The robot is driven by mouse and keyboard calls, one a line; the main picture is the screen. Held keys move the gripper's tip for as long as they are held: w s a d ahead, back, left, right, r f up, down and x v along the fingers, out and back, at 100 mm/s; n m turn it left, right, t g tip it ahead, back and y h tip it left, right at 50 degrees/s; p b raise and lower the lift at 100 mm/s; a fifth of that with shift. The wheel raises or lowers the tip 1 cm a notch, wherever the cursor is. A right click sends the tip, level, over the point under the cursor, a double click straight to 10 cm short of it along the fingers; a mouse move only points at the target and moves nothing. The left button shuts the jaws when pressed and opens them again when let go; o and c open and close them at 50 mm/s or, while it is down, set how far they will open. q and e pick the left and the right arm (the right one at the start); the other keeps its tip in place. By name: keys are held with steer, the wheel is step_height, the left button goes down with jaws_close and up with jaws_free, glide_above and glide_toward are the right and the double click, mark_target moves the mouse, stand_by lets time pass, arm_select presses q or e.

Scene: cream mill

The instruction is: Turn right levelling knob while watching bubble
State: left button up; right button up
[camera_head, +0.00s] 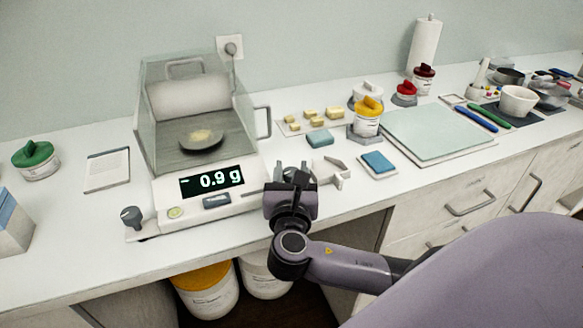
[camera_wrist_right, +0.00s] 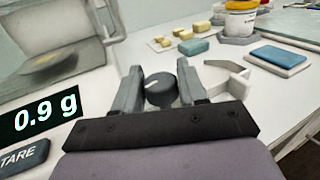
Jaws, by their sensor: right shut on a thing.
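The balance (camera_head: 170,214) stands on the counter at the left, its display (camera_head: 212,181) reading 0.9 g. The bubble level (camera_head: 175,212) is a small pale yellow-green disc on its front left; the bubble is too small to read. The left levelling knob (camera_head: 131,215) is dark grey at the front left corner. My right gripper (camera_head: 293,172) is at the balance's front right corner. In the right wrist view, its fingers (camera_wrist_right: 160,84) are shut on the right levelling knob (camera_wrist_right: 161,91), a dark round knob with a light mark. In the head view the gripper mostly hides this knob. My left gripper is not in view.
A glass draft shield (camera_head: 160,110) encloses a pan (camera_head: 201,140) with pale powder. A whitish angled block (camera_head: 332,172) lies just right of my gripper, with a blue pad (camera_head: 378,162) beyond. Yellow blocks (camera_head: 311,113) and lidded jars (camera_head: 367,118) stand behind.

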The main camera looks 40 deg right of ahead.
stand_by(0.3)
steer(key=o, duration=0.9)
steer(key=shift+o, duration=0.2)
steer(key=v, duration=0.7)
steer(key=shift+s+a, duration=0.1)
